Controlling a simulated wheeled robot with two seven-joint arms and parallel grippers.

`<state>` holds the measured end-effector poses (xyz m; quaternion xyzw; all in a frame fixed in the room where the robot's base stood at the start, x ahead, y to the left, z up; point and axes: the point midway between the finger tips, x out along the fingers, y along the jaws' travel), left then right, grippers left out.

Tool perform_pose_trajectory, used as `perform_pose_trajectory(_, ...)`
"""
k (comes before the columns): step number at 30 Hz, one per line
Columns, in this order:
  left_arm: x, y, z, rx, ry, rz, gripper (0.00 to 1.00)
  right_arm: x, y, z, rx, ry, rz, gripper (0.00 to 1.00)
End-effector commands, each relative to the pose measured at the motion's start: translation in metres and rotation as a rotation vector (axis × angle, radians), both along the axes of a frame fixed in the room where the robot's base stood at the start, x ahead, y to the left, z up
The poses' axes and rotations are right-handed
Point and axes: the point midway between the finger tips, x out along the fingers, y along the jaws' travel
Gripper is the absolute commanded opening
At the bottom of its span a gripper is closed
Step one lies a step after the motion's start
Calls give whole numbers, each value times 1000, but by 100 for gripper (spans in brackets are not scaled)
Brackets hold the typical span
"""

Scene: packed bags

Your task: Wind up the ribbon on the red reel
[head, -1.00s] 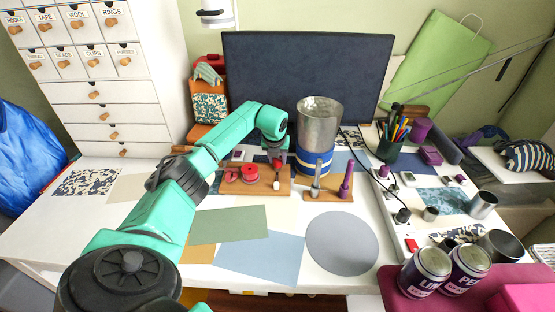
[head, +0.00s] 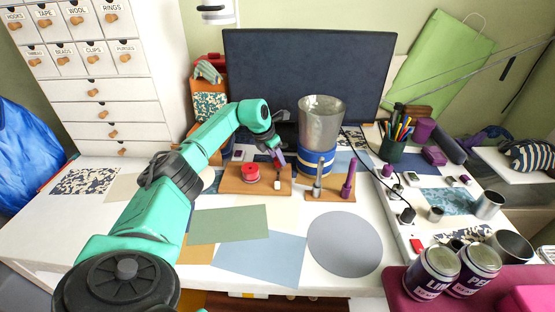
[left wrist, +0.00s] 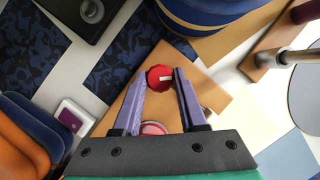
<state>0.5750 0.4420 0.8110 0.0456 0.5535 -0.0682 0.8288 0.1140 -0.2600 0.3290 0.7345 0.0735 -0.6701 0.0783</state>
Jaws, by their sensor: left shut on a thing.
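The red reel (head: 251,174) stands on the wooden board (head: 232,184) on the white desk. In the left wrist view a red round thing (left wrist: 153,128), probably the reel, is partly hidden by my gripper. My left gripper (head: 279,166) is low over the board's right half, beside the reel. In the left wrist view its purple fingers (left wrist: 164,76) are on either side of a small red piece (left wrist: 158,75) with a white strip. I cannot tell whether this piece belongs to the reel or ribbon. No loose ribbon is clearly visible.
A metal can on a blue base (head: 316,160) stands just right of my gripper. A board with a grey peg (head: 317,181) and a purple peg (head: 347,181) is close by. Flat sheets (head: 230,223) lie in front. Two labelled cans (head: 433,272) stand front right.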

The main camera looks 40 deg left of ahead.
Motion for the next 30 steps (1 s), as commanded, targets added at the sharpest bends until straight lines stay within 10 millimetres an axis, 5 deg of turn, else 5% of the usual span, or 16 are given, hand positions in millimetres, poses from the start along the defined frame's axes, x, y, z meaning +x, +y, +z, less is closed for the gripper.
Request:
perform_pose_trajectory(19,0,1,1,1,0,-60,0,0,0,-2,0,0,0,50)
perform_pose_trajectory(20,0,1,1,1,0,-59,53,0,0,-2,0,0,0,50)
perform_pose_trajectory(21,0,1,1,1,0,-59,68,0,0,-2,0,0,0,50)
perform_pose_trajectory(30,0,1,1,1,0,-59,72,0,0,-2,0,0,0,50)
